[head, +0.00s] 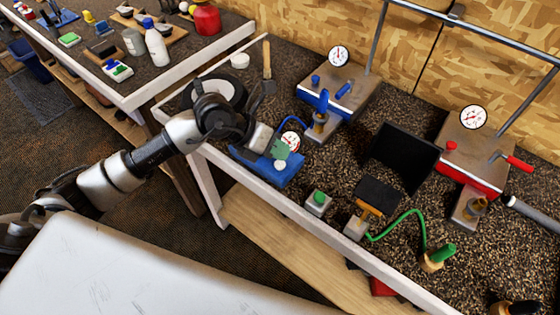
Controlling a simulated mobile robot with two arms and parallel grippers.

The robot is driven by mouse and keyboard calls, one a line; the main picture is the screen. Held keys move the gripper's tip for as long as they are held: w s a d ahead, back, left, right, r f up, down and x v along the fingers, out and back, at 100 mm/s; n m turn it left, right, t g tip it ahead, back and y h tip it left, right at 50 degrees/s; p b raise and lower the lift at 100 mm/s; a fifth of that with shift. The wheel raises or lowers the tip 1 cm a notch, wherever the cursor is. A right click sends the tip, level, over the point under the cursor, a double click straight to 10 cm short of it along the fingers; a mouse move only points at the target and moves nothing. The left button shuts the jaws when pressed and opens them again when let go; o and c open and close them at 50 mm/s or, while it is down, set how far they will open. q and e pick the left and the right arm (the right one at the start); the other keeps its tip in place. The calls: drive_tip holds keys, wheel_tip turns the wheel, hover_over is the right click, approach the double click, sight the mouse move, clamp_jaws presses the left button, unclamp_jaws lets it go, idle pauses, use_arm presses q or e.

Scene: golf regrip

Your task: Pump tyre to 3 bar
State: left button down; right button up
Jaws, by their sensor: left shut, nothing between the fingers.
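A black tyre-like ring with a pale centre (207,92) lies at the bench's left end, partly hidden behind my left arm. My left gripper (276,147) is shut and empty, over a blue device (270,170) at the bench's front edge. A white dial gauge (291,139) and a small green part show there; I cannot tell if the gripper touches them. A grey box with blue fittings (338,92) carries a second gauge (338,56). A grey box with red fittings (476,155) carries a third gauge (473,117). The needle readings are too small to tell. My right gripper is not in view.
A green button box (318,203), a dark panel (405,157) and a green hose (405,219) occupy the bench's middle and right. A second table (215,42) at upper left holds bottles and a red can.

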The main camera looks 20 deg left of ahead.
sight(279, 162)
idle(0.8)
use_arm(q)
drive_tip(key=shift+f+b, duration=0.4)
drive_tip(key=shift+f+b, duration=0.45)
drive_tip(key=shift+f, duration=0.1)
idle(0.5)
drive_tip(key=shift+r, duration=0.1)
idle(3.1)
drive_tip(key=shift+r+p, duration=0.7)
drive_tip(key=shift+r, duration=0.15)
drive_tip(key=shift+r+p, duration=1.8)
drive_tip(key=shift+r, duration=0.8)
